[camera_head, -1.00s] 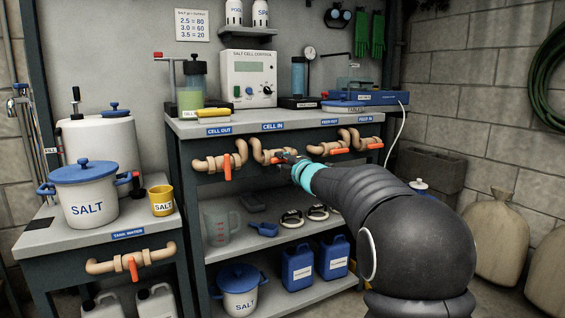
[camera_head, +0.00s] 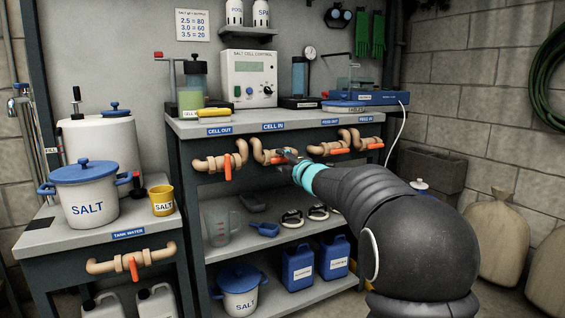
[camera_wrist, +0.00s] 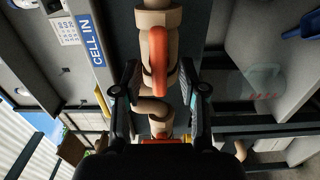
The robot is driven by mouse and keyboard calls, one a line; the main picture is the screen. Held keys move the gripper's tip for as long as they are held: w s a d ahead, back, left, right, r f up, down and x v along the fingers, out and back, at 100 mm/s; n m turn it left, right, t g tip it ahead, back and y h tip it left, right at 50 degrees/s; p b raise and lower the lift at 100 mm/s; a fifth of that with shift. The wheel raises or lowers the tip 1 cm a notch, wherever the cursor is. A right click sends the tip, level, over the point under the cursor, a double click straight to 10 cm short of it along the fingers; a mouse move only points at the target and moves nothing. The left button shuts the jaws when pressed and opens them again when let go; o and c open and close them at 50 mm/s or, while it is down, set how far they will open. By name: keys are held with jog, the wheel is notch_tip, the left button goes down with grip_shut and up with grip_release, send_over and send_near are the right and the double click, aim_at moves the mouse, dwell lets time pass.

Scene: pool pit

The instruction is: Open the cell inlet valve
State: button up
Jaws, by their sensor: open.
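The cell inlet valve is a tan pipe with elbows (camera_head: 258,150) under the bench edge, below the blue CELL IN label (camera_head: 273,126). Its orange handle (camera_head: 277,160) is partly hidden by my gripper (camera_head: 289,157) in the head view. In the wrist view the orange handle (camera_wrist: 158,58) appears between the two dark fingers of my gripper (camera_wrist: 159,75), with a visible gap on each side. My gripper is open and not closed on the handle. The CELL IN label (camera_wrist: 90,40) is left of the fingers.
The cell outlet valve handle (camera_head: 228,167) hangs down close on the left. The feed valves (camera_head: 330,147) are on the right. The bench top (camera_head: 185,126) overhangs the pipes. A lower shelf (camera_head: 245,238) holds a jug (camera_head: 219,226), a scoop (camera_head: 264,229) and other items.

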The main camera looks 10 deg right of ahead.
jog(key=v, duration=1.1)
jog(key=shift+s, duration=0.3)
jog(key=shift+r, duration=0.1)
jog(key=s+d+f+m+g+h, duration=0.4)
jog(key=d+f+m+h, duration=0.45)
jog(key=f+m, duration=0.2)
jog(key=s+d+f+m+g+p, duration=0.2)
jog(key=s+f+m+g, duration=0.1)
jog(key=s+m, duration=0.35)
jog(key=s+a+f+m+g+y+p, duration=0.1)
jog(key=s+a+m+g+p, duration=0.2)
jog(key=s, duration=0.9)
jog(key=s+a+f+m+g+y+p, duration=0.1)
jog(key=s+a+m+g+p, duration=0.15)
jog(key=s+a, duration=0.6)
jog(key=s+a+r+p, duration=0.2)
jog(key=s+r, duration=0.4)
jog(key=s, duration=0.3)
jog(key=shift+s+r+n+t+y+p, duration=0.25)
jog(key=shift+n+t+y+p, duration=0.15)
jog(key=shift+p, duration=0.2)
